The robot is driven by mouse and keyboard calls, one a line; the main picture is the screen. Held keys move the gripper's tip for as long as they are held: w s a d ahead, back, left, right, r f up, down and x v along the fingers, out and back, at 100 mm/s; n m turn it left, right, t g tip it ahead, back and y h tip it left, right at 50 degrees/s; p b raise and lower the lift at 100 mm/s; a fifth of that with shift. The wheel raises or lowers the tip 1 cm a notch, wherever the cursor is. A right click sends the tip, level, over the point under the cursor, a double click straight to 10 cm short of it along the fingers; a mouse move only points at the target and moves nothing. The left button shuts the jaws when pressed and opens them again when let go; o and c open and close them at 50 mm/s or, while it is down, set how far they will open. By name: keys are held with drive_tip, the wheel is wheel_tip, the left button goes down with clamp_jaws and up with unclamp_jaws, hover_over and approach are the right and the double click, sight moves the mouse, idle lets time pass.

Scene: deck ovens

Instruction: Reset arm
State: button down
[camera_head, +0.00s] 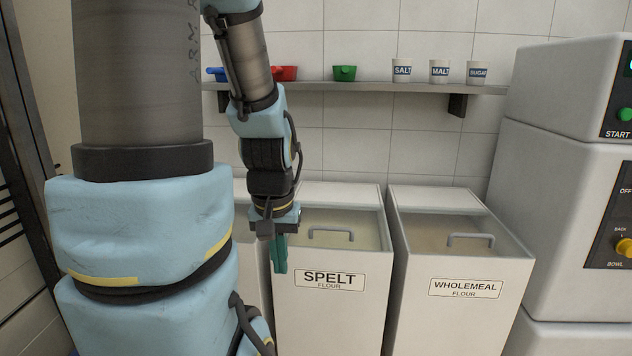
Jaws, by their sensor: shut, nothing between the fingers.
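My arm reaches in from the upper left and hangs down in front of the flour bins. My gripper (279,262) points downward at the end of the arm, with its teal fingers together and nothing between them. It shows in front of the left edge of the spelt flour bin (330,318). Whether the fingers touch the bin cannot be told from this view. My large arm links cover the left part of the view.
The wholemeal flour bin (450,325) stands right of the spelt bin; both have handled lids. A wall shelf (370,91) holds blue, red (285,73) and green (344,72) scoops and salt (402,69), malt (439,70) and sugar (477,72) cups. A machine (560,150) stands right.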

wheel_tip(320, 180, up, 13)
drive_tip(key=p, duration=1.1)
drive_tip(key=shift+r, duration=0.15)
drive_tip(key=shift+d, duration=0.15)
